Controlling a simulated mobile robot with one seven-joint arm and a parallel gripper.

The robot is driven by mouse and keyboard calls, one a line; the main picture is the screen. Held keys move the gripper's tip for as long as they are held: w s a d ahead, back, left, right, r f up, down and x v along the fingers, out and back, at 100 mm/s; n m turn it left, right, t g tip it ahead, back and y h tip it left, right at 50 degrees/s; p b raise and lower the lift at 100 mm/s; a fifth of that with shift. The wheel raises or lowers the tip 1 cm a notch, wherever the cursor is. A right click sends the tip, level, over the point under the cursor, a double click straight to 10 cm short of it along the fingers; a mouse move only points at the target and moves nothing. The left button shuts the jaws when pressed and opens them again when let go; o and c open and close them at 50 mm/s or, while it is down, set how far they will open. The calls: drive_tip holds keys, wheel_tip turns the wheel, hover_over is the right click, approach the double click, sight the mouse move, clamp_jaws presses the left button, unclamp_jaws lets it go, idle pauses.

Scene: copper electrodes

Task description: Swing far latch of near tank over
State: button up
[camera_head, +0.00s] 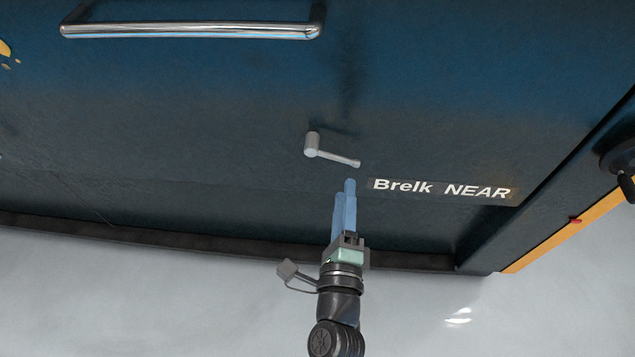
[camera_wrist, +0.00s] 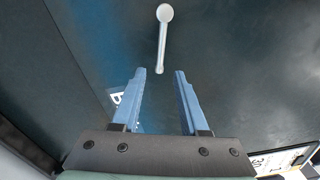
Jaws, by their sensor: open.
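A small grey latch (camera_head: 331,153) with a round pivot and a thin lever sits on the dark blue panel. Its lever points right and slightly down in the head view. The panel beside it is labelled "Brelk NEAR" (camera_head: 442,189). My gripper (camera_head: 347,187) is just below the lever's free end in the head view. In the wrist view the latch (camera_wrist: 162,38) stands ahead of my gripper (camera_wrist: 158,72), its lever end lying between the two blue fingertips or just beyond them. The fingers are apart, and I cannot tell whether they touch the lever.
A chrome bar handle (camera_head: 190,30) runs across the panel above the latch. A dark lower edge and an orange-edged frame (camera_head: 565,235) bound the panel at the right, with a black knob (camera_head: 620,157) there. The pale floor (camera_head: 130,300) below is clear.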

sight(347, 165)
drive_tip(key=shift+w, duration=3.2)
drive_tip(key=shift+w, duration=0.3)
clamp_jaws()
drive_tip(key=shift+f, duration=0.1)
